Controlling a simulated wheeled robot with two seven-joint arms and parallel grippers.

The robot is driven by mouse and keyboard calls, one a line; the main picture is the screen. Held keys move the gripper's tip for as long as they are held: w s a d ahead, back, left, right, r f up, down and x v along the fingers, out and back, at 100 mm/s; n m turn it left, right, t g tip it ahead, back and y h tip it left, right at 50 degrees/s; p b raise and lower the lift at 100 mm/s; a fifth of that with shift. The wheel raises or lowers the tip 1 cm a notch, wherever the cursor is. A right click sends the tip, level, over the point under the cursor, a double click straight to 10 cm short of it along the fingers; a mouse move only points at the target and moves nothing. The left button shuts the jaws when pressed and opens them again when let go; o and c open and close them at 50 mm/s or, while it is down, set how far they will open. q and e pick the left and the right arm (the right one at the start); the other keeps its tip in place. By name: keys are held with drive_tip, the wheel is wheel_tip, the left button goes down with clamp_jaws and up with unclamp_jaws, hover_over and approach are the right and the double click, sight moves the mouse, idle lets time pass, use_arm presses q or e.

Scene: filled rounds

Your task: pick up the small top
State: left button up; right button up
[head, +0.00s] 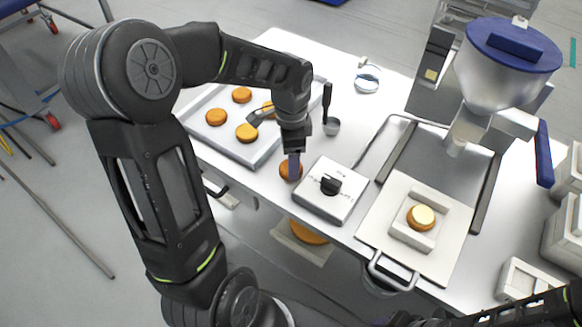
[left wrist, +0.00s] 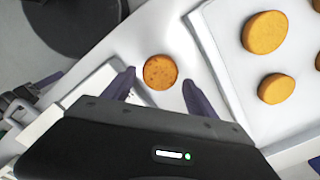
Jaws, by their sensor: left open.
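The small top, a round orange-brown piece (head: 284,172), lies on the white table just in front of the tray. In the left wrist view the small top (left wrist: 160,72) sits between the two fingertips, with a gap on each side. My left gripper (head: 293,167) points down over it and hides part of it in the head view. The left gripper also shows in the wrist view (left wrist: 158,78), where it is open and empty. Part of my right arm shows at the lower right of the head view, but its fingers do not.
A white tray (head: 203,133) with several orange rounds stands at the left. A white box with a black knob (head: 331,185) is close to the right of my left gripper. A pale board (head: 378,222) holds a filled round (head: 420,217) below a hopper (head: 497,75).

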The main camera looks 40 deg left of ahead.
use_arm(q)
wheel_tip(320, 180, down, 3)
drive_tip(key=shift+r, duration=0.15)
drive_tip(key=shift+c, duration=0.2)
idle(0.3)
drive_tip(key=c, duration=0.6)
